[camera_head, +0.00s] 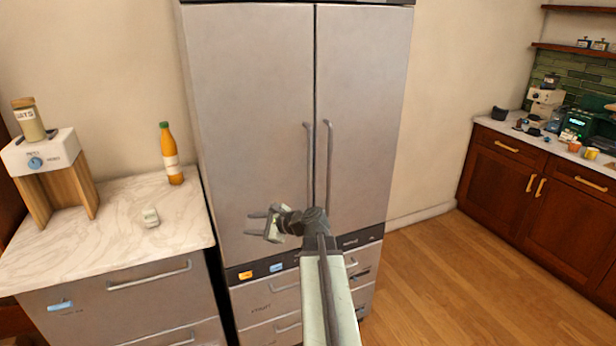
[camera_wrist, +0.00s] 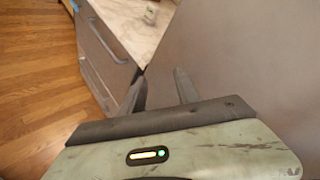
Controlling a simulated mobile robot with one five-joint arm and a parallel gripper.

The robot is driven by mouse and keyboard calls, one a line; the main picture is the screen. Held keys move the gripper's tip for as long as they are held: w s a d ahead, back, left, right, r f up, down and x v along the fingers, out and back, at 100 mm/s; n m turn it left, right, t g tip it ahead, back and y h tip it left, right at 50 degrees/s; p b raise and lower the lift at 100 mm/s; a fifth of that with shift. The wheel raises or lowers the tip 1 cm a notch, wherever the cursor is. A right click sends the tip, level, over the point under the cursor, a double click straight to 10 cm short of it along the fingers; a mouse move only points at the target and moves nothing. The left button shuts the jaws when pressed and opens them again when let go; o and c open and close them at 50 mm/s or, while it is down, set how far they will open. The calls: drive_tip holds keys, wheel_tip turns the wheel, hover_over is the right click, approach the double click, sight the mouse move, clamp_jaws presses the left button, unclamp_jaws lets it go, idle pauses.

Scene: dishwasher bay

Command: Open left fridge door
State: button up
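The fridge's left door (camera_head: 250,100) is a tall grey steel panel, and it looks shut, flush with the right door (camera_head: 365,90). Its vertical bar handle (camera_head: 309,155) is near the centre seam, beside the right door's handle (camera_head: 329,155). My gripper (camera_head: 250,225) is in front of the lower part of the left door, below and left of that handle, pointing left. In the wrist view, the fingers (camera_wrist: 160,88) are apart with nothing between them. The grey door surface (camera_wrist: 250,60) fills the right side there; the handle is not visible.
A marble counter (camera_head: 110,235) with drawers stands left of the fridge, holding an orange bottle (camera_head: 171,155) and a small pale item (camera_head: 151,217). Fridge drawers (camera_head: 265,295) lie below the doors. Wooden floor (camera_head: 450,270) is clear at the right, before brown cabinets (camera_head: 510,185).

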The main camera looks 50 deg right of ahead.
drive_tip(key=s+d+r+m+t+h, duration=0.1)
drive_tip(key=s+d+r+m, duration=0.15)
drive_tip(key=d, duration=0.25)
drive_tip(key=s+d+r+m+t+h, duration=0.1)
drive_tip(key=d+r+m+h, duration=0.15)
drive_tip(key=d, duration=0.35)
drive_tip(key=m+t+h, duration=0.2)
drive_tip(key=m+h, duration=0.2)
drive_tip(key=m, duration=0.4)
approach(310, 177)
drive_tip(key=w+d, duration=0.2)
drive_tip(key=w, duration=0.1)
drive_tip(key=shift+y, duration=0.25)
drive_tip(key=w, duration=0.7)
drive_tip(key=shift+w+d+f, duration=0.15)
drive_tip(key=shift+w+d, duration=0.15)
drive_tip(key=shift+d, duration=0.1)
clamp_jaws()
drive_tip(key=shift+s+a, duration=0.1)
drive_tip(key=shift+a, duration=0.1)
drive_tip(key=shift+d, duration=0.1)
